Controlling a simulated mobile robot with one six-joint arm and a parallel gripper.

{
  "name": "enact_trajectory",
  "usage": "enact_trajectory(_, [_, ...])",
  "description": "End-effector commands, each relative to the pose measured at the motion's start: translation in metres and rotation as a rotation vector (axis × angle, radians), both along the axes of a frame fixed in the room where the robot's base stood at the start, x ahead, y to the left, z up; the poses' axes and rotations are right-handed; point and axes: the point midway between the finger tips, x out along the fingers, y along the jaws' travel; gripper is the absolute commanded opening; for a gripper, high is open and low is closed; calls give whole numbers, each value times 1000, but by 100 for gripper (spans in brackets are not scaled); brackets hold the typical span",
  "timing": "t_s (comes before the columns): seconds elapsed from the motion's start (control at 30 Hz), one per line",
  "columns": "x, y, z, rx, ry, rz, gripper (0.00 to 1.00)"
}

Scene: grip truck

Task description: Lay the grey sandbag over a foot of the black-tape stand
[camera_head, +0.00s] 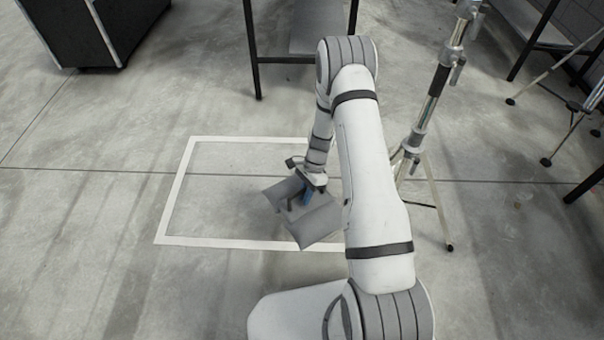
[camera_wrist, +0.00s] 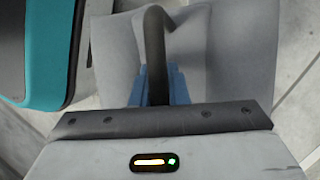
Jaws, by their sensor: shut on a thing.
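The grey sandbag (camera_head: 320,223) has two lobes and a dark strap handle (camera_wrist: 156,50). My gripper (camera_head: 307,196) is shut on the handle, its blue fingers on either side of it in the wrist view (camera_wrist: 157,84). The bag hangs below over the right part of the white floor rectangle; its height above the floor is hard to tell. The black-tape stand (camera_head: 422,125) is upright to the right of my arm, with a black band on its metal column. One foot (camera_head: 440,215) reaches toward the front right. My arm hides part of its left side. The bag is apart from the visible foot.
A white tape rectangle (camera_head: 172,205) is marked on the concrete floor, with free room at left. A black case (camera_head: 100,35) and a dark-legged table (camera_head: 253,50) stand at the back. Another thin-legged stand (camera_head: 565,140) is at far right.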

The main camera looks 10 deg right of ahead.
Motion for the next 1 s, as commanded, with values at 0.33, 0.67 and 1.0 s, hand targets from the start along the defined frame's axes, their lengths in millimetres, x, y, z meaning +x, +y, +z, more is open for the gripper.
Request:
enact_trajectory(0.33, [-7,-5,-25,1,-6,-174,0])
enact_trajectory(0.67, [-7,-5,-38,1,-5,-179,0])
enact_trajectory(1.0, [-7,-5,-65,1,-5,-179,0])
